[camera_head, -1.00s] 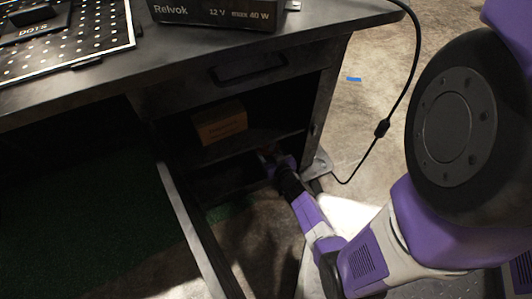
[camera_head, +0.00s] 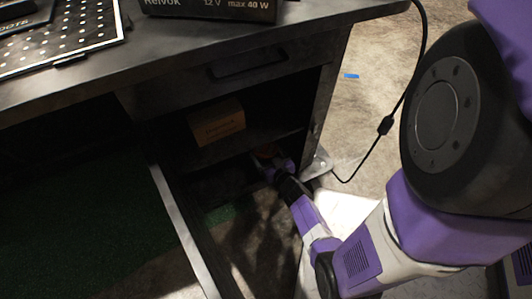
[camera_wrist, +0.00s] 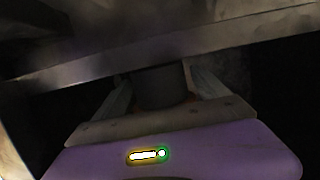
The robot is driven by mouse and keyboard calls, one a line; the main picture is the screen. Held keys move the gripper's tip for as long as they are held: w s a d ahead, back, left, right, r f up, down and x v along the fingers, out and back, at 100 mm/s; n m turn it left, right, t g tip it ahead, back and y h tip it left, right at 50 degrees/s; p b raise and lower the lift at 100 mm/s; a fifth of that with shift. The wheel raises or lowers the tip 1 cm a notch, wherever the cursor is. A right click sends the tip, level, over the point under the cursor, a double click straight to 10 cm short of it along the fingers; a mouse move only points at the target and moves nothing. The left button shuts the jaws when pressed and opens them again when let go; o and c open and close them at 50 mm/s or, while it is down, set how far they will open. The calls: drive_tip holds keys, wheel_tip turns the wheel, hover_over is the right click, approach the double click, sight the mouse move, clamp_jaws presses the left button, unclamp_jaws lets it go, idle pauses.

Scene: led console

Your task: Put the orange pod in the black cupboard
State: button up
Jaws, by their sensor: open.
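The black cupboard (camera_head: 317,110) is under the desk's right end, with an open front and a shelf inside. My gripper (camera_head: 268,158) reaches into its lower compartment, below the shelf. A small orange patch, likely the orange pod (camera_head: 266,152), shows at the gripper's end, mostly hidden and dark. In the wrist view my gripper (camera_wrist: 163,90) has its two pale fingers apart. A dark, round-sided object (camera_wrist: 160,88) stands between them, with a little orange at its lower edge. I cannot tell whether the fingers touch it.
A brown carton (camera_head: 217,122) sits on the shelf above my gripper. The shelf's edge (camera_wrist: 160,52) passes close over the gripper. A black box (camera_head: 210,8) and a perforated panel (camera_head: 60,40) lie on the desktop. A cable (camera_head: 385,125) hangs at the right.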

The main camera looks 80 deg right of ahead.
drive_tip(key=shift+r, duration=0.1)
drive_tip(key=shift+s+a+r+p, duration=0.15)
drive_tip(key=shift+a+r+p, duration=0.05)
drive_tip(key=shift+a+p, duration=0.1)
drive_tip(key=p+v, duration=0.5)
drive_tip(key=v, duration=0.6)
drive_tip(key=a+r+n+t+y, duration=0.35)
drive_tip(key=a+r, duration=0.65)
drive_tip(key=a, duration=0.4)
drive_tip(key=s+a+r+n+y, duration=0.1)
drive_tip(key=a+r, duration=0.3)
drive_tip(key=r, duration=0.4)
drive_tip(key=s+a+r+n+t+y, duration=0.1)
drive_tip(key=a+r+n+y, duration=0.2)
drive_tip(key=r, duration=0.5)
drive_tip(key=s+a+r+n+y, duration=0.2)
drive_tip(key=a+r+y, duration=0.2)
drive_tip(key=a+r, duration=0.2)
wheel_tip(320, 180, up, 3)
drive_tip(key=shift+f, duration=0.1)
drive_tip(key=shift+a+t, duration=0.1)
drive_tip(key=shift+t, duration=0.15)
